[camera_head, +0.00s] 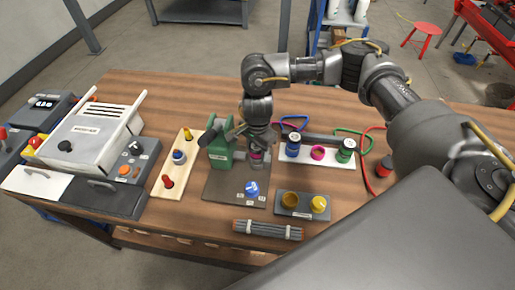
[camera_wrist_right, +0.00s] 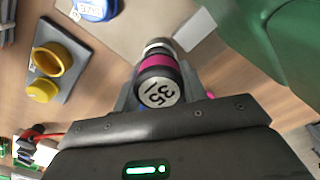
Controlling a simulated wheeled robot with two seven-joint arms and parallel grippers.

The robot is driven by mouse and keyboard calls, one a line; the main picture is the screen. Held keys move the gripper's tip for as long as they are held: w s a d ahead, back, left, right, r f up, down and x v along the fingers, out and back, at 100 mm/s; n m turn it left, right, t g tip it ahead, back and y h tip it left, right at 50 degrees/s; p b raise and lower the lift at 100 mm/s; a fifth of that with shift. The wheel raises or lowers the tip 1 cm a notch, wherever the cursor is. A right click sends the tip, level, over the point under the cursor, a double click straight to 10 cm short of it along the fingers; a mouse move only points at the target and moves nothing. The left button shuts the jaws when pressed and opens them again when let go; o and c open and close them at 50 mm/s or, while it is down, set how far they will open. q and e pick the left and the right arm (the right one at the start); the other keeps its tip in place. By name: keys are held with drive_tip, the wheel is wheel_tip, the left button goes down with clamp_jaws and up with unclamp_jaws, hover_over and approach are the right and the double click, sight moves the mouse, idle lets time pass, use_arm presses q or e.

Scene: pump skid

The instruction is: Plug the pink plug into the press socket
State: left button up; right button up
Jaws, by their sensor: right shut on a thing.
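My right gripper (camera_head: 258,143) is over the grey base plate (camera_head: 228,190), beside the green press (camera_head: 220,150). It is shut on the pink plug (camera_head: 256,157). In the right wrist view the plug (camera_wrist_right: 158,63) shows a black body, a pink band and a round end cap marked 35, between the fingers (camera_wrist_right: 160,82). Its far end is at a silver metal collar (camera_wrist_right: 158,44); I cannot tell whether it is inside or only in line with it. The press body (camera_wrist_right: 270,40) is close to the gripper. My left gripper is not in view.
A white board (camera_head: 315,175) with blue, pink and green round fittings stands right of the plate. A blue knob (camera_head: 251,188) is on the plate's front part. A wooden strip (camera_head: 178,165) stands left.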

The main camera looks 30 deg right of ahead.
drive_tip(key=shift+f+b, duration=0.65)
drive_tip(key=shift+f, duration=0.1)
drive_tip(key=o, duration=1.2)
drive_tip(key=shift+r, duration=0.1)
wheel_tip(320, 180, up, 11)
drive_tip(key=shift+f+b, duration=0.15)
drive_tip(key=shift+b, duration=0.3)
